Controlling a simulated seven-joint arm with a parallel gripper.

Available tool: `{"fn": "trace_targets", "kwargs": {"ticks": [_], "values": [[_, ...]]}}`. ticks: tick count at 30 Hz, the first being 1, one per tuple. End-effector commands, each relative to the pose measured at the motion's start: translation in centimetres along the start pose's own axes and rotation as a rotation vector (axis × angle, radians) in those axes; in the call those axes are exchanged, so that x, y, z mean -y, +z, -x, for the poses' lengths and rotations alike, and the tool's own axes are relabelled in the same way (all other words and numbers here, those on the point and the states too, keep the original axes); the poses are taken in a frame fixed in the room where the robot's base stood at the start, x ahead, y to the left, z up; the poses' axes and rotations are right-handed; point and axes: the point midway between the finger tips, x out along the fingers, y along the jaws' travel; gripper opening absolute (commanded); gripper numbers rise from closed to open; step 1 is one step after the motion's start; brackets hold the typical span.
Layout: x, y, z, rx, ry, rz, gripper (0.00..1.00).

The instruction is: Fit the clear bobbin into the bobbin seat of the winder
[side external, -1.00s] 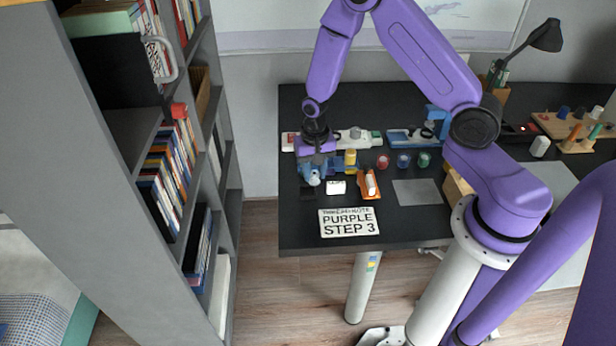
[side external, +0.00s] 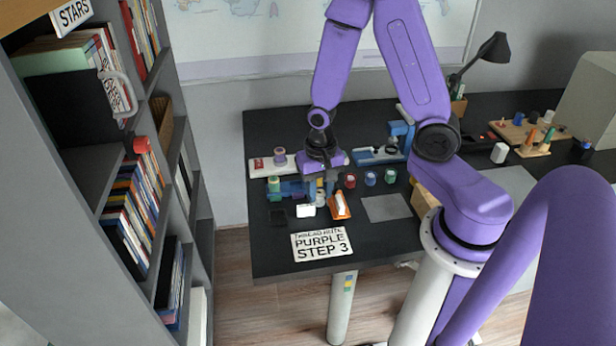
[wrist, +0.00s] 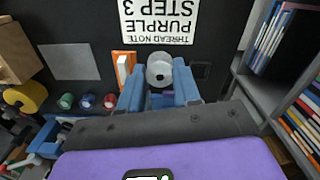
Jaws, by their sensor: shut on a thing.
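My gripper (wrist: 160,88) has its two blue fingers shut on the clear bobbin (wrist: 159,72), which sits between the fingertips in the wrist view. In the side view my gripper (side external: 314,188) hangs over the left part of the desk, behind a small white block. The bobbin is hard to make out there. A blue device with an upright arm (side external: 380,156), which looks like the winder, stands at the back, right of my gripper and apart from it. Its bobbin seat is too small to tell.
Red (side external: 349,181), blue (side external: 370,178) and green (side external: 390,175) spools stand right of my gripper. A white-and-red device (side external: 262,167) is behind left. In front lie the white block (side external: 306,210), an orange tray (side external: 341,213) and a "PURPLE STEP 3" card (side external: 321,244). A grey mat (side external: 386,208) is bare.

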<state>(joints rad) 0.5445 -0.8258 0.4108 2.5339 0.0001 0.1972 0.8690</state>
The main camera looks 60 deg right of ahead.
Motion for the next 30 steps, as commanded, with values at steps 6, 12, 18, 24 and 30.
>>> {"fn": "trace_targets", "kwargs": {"ticks": [6, 12, 18, 24, 30], "values": [[-0.9, -5.4, 0.3, -0.003, -0.002, -0.012, 0.03], [-3.7, -11.1, 0.9, -0.004, -0.002, -0.011, 0.03], [-7.1, -15.2, 1.4, -0.002, -0.001, -0.007, 0.03], [-9.2, -17.1, 1.7, -0.001, -0.001, -0.002, 0.03], [-9.3, -19.1, 1.0, 0.0, 0.0, 0.0, 0.03]]}}
